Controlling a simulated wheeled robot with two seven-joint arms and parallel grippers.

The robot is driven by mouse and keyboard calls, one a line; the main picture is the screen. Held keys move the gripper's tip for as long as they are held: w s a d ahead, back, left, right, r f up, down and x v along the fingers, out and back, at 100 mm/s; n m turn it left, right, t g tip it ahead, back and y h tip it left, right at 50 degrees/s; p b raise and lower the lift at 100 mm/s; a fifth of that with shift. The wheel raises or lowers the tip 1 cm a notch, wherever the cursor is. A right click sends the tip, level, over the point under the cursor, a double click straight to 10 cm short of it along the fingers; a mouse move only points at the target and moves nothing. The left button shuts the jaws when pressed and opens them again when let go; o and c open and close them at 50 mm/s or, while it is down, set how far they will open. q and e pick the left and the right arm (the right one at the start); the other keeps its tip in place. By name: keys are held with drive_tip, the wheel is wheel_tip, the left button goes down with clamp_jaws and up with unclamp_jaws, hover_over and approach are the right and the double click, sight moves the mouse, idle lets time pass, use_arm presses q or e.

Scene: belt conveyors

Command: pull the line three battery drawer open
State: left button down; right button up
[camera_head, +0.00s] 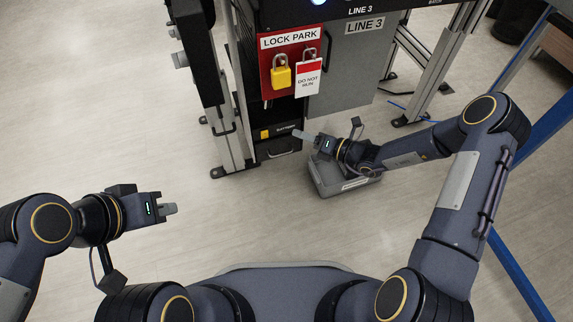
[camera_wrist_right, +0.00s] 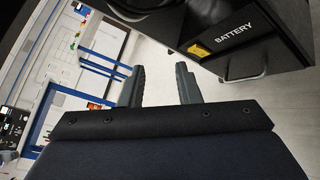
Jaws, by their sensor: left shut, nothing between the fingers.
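The black battery drawer (camera_head: 270,145) is low on the line three station and looks flush with the cabinet in the head view. It has a yellow tag, a BATTERY label and a metal bar handle (camera_head: 284,153). In the right wrist view the drawer front (camera_wrist_right: 262,45) is at upper right, with its handle (camera_wrist_right: 245,76) below the label. My right gripper (camera_head: 298,135) is in front of the drawer's right side; its fingers (camera_wrist_right: 160,78) are apart and empty, to the left of the handle in the wrist view. My left gripper (camera_head: 172,209) is shut and empty, far left over the floor.
A grey bin (camera_head: 328,190) stands on the floor under my right forearm. Above the drawer is a red LOCK PARK board (camera_head: 267,72) with a yellow padlock (camera_head: 281,76) and a tag (camera_head: 308,81). A grey LINE 3 panel (camera_head: 345,80) is beside it. Floor at left is clear.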

sight(269, 149)
wheel_tip(269, 149, down, 17)
drive_tip(key=m+t+h+b, duration=0.2)
drive_tip(key=m+t+h, duration=0.15)
drive_tip(key=m, duration=0.85)
drive_tip(key=b+x, duration=0.3)
drive_tip(key=x, duration=0.5)
drive_tip(key=shift+a+f, duration=0.15)
drive_tip(key=shift+a, duration=0.15)
drive_tip(key=shift+h, duration=0.25)
drive_tip(key=shift+c, duration=0.2)
clamp_jaws()
